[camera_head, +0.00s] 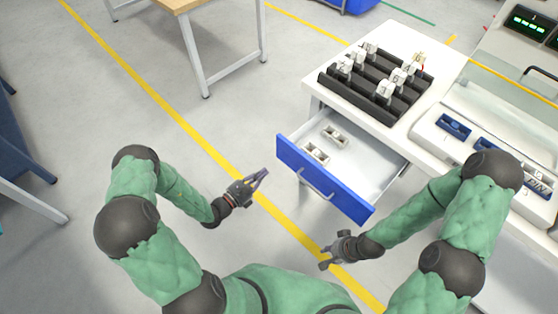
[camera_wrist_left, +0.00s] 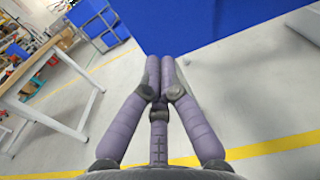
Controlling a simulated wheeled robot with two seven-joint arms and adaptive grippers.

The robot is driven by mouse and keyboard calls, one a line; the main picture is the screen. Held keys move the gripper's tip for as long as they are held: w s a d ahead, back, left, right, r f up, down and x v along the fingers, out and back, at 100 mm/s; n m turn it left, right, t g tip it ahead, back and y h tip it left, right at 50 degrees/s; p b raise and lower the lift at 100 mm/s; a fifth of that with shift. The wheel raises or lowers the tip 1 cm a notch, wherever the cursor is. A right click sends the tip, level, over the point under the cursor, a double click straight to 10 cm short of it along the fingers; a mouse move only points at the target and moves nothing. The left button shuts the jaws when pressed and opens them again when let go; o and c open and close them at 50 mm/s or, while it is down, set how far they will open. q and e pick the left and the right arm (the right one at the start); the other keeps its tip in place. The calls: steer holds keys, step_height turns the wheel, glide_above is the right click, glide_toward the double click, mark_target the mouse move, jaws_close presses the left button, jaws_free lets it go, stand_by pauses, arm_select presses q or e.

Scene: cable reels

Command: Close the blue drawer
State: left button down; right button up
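The blue drawer (camera_head: 296,158) is pulled out of the white workbench, with its pale interior and a silver bar handle (camera_head: 314,184) on the front showing. My left gripper (camera_head: 263,176) is to the left of the drawer front, apart from it. Its two purple-grey fingers come together at the tips with nothing between them; they also show in the left wrist view (camera_wrist_left: 161,62), with a blue surface (camera_wrist_left: 215,28) beyond. My right gripper (camera_head: 322,257) is below the drawer front in the head view, apart from it, with its fingertips spread and empty.
Small whitish parts (camera_head: 316,153) lie inside the drawer. A black rack (camera_head: 350,97) with several white reels stands on the white workbench (camera_head: 312,92). A machine with a green display (camera_head: 528,22) is at right. A table (camera_head: 191,50) stands at back left. Open floor lies left of the drawer.

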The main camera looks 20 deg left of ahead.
mark_target(284, 154)
arm_select(q)
steer(key=b+x, duration=0.2)
steer(key=x, duration=0.7)
